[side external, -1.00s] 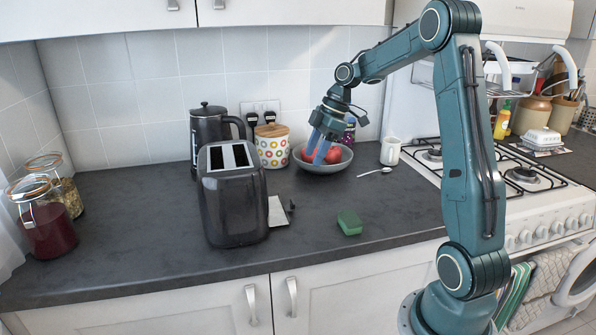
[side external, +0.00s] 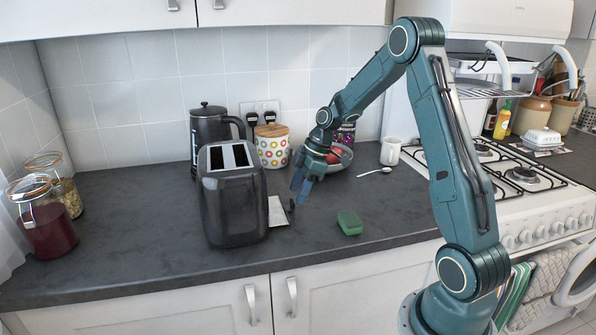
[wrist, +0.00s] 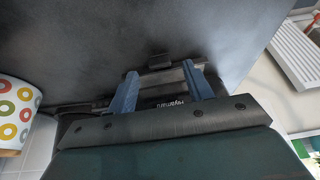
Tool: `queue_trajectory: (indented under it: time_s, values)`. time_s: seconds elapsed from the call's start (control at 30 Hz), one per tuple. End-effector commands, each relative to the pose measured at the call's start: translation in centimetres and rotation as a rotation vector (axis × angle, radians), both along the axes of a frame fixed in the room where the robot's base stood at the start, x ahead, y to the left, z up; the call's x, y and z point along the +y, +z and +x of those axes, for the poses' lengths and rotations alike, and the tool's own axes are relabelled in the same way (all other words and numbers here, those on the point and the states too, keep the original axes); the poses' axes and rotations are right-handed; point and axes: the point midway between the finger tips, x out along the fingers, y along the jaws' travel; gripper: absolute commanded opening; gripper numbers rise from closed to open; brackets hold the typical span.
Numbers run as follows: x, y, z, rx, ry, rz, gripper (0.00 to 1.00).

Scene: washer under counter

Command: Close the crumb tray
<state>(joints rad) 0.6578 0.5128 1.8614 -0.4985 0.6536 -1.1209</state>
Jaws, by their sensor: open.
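The dark toaster (side external: 235,205) stands upright on the counter. Its pale metal crumb tray (side external: 279,211) sticks out low on its right side, with a small dark handle (side external: 291,205) at the outer end. My gripper (side external: 299,190) is open and empty, its blue fingers pointing down just above and right of the handle. In the upside-down wrist view, the tray (wrist: 166,76) and its dark handle (wrist: 159,61) show beyond and between the spread fingers (wrist: 163,82). The gripper body hides much of the toaster; I cannot tell whether a finger touches the tray.
A green sponge (side external: 349,222) lies to the right near the front. A bowl (side external: 340,160) with red fruit and a patterned canister (side external: 271,146) stand behind. A spoon (side external: 374,171) and white mug (side external: 390,151) are at the back right. The front middle counter is clear.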

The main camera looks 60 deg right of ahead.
Motion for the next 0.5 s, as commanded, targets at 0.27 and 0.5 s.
queue_trajectory:
  time_s: [0.27, 0.5]
  values:
    - [0.7, -2.1, 0.6, 0.001, 0.0, 0.001, 0.51]
    - [0.7, -2.3, 0.7, 0.0, 0.0, 0.0, 0.51]
